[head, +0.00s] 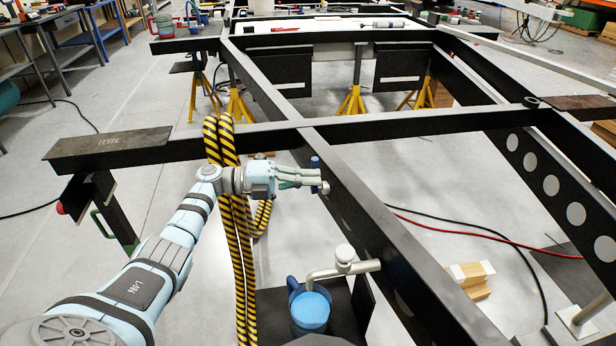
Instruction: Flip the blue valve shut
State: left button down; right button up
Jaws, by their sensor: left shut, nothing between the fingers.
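A small blue lever (316,163) stands upright beside the dark chassis beam near the middle of the head view. It appears to be the valve's handle; a pale round fitting (325,188) shows just below it. My left gripper (317,179) is shut and empty, reaching in from the left. Its fingertips are right at the lever's lower part and overlap it in the picture; I cannot tell whether they touch. The gripper hides some of the valve's base. My right gripper is not in view.
Yellow-black striped hoses (228,210) hang over the cross beam (430,125) close to my left wrist. Below, a pale pipe with a white cap (345,253) ends over a blue jug (309,311). The long chassis beam (390,235) borders the gripper's right.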

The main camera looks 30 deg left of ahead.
pick_arm(q)
jog(key=s+a+p, duration=0.2)
jog(key=s+a, duration=0.4)
jog(key=s, duration=0.1)
jog(key=shift+s+p, duration=0.3)
jog(key=shift+p, duration=0.05)
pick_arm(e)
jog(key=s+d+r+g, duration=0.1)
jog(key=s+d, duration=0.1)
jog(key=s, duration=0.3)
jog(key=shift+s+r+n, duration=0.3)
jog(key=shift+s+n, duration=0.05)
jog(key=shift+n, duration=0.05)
